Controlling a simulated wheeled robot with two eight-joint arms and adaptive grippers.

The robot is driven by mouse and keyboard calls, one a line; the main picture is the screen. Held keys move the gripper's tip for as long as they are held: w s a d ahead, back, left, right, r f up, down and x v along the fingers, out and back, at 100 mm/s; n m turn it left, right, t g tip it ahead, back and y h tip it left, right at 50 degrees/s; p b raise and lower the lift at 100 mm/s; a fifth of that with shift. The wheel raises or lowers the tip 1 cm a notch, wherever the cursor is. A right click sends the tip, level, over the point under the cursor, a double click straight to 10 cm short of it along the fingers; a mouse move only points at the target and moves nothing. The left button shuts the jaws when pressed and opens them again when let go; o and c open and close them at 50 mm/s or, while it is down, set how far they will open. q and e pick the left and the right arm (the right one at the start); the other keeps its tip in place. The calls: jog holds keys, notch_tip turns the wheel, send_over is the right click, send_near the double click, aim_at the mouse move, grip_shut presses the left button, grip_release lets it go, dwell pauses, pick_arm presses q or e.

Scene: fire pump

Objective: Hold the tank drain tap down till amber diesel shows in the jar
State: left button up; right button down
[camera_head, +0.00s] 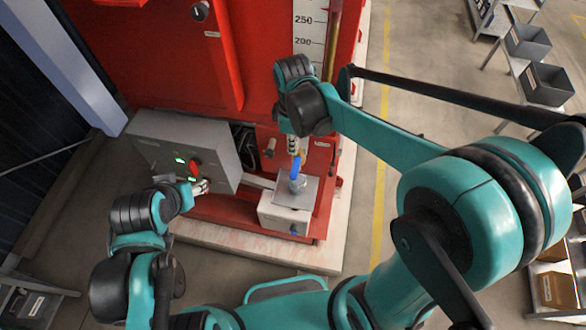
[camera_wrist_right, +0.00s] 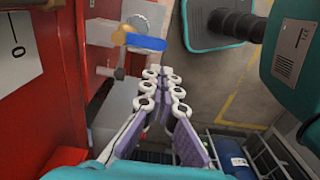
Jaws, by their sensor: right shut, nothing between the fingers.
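The drain tap's blue lever (camera_head: 296,167) is on the red tank's lower front, at the middle of the head view. It shows large in the wrist view (camera_wrist_right: 146,43), with a brass body beside it. My right gripper (camera_head: 294,149) is just above the lever in the head view. In the wrist view its fingertips (camera_wrist_right: 159,72) are together and empty, apart from the lever. A small greyish jar (camera_head: 298,184) stands below the tap; I cannot make out any liquid colour. My left gripper (camera_head: 203,187) is at the grey control box; its jaws are too small to read.
The grey control box (camera_head: 180,147) has a red switch (camera_head: 195,167) and green lights. A pale box (camera_head: 285,213) with a small blue knob stands below the tap. A level scale (camera_head: 308,35) runs up the tank. Shelves with grey bins (camera_head: 548,84) stand at right.

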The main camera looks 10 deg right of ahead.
aim_at(293, 175)
notch_tip(293, 175, down, 13)
jog(key=shift+b, duration=0.3)
jog(key=shift+s, duration=0.1)
